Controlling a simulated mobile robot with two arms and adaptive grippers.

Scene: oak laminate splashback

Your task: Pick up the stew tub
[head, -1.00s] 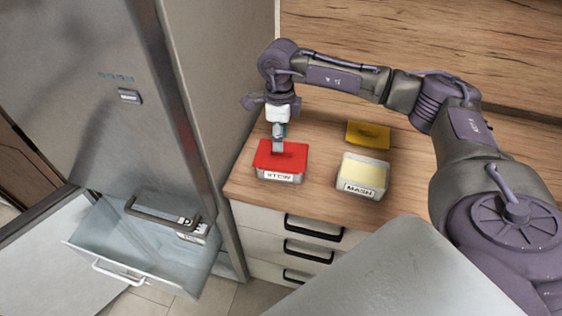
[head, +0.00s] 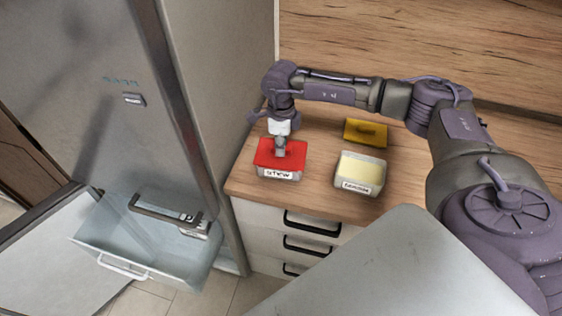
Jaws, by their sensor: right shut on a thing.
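The stew tub (head: 268,168) is a pale tub with a red lid and a "STEW" label on its front. It stands near the left end of the wooden counter. My right gripper (head: 280,150) points down from above and is shut on the stew tub at the middle of its lid. The fingertips are small here and partly hard to make out. I see no clear gap between the tub and the counter. My left gripper is not in view.
An open tub with pale yellow contents (head: 361,168) stands to the right, a yellow lid (head: 366,132) behind it. The tall grey fridge (head: 95,80) rises close on the left, its clear drawer (head: 110,245) pulled out with a labelled container inside. Dark-handled drawers (head: 300,235) sit below the counter.

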